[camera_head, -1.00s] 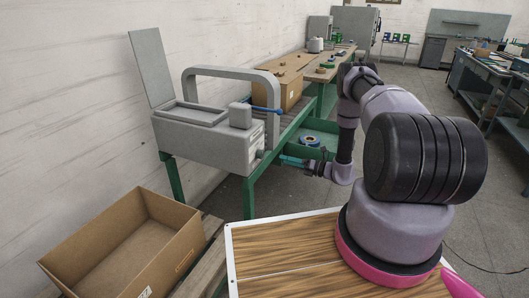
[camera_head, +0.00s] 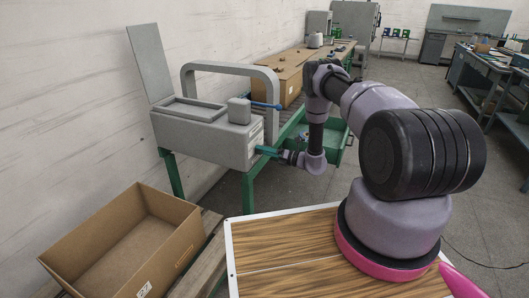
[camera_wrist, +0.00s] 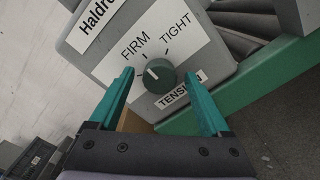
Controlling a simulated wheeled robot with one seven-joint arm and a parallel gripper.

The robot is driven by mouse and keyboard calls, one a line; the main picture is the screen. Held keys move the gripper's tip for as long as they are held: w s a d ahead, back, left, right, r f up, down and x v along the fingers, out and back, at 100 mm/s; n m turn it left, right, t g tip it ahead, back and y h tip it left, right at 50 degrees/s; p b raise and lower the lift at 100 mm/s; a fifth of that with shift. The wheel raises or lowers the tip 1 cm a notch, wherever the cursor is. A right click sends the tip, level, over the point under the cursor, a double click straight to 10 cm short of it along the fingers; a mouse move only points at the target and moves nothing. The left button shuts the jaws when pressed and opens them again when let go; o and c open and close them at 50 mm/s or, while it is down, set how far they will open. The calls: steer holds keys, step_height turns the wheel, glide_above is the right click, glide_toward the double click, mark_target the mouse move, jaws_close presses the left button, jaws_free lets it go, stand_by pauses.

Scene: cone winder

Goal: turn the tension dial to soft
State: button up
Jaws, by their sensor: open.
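The tension dial (camera_wrist: 160,76) is a round dark green knob with a white pointer line, on a white label plate reading FIRM, TIGHT and TENSION. Its pointer slants up and left, roughly toward the FIRM side. No soft mark is readable; my left finger covers part of the plate. My gripper (camera_wrist: 160,74) is open, its teal fingers on either side of the dial in the wrist view, with gaps showing. In the head view my gripper (camera_head: 266,151) is at the right end face of the grey winder (camera_head: 205,142), and the dial is not clearly visible.
The winder stands on a green-legged bench (camera_head: 249,190). A green open tray (camera_head: 335,150) lies behind my arm. An open cardboard box (camera_head: 120,240) stands at the lower left.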

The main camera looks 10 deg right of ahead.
jaws_close()
steer(key=shift+n, duration=0.3)
steer(key=n, duration=1.1)
steer(key=shift+s, duration=0.1)
steer(key=shift+f+n, duration=0.1)
steer(key=shift+n, duration=0.2)
stand_by(0.4)
jaws_free()
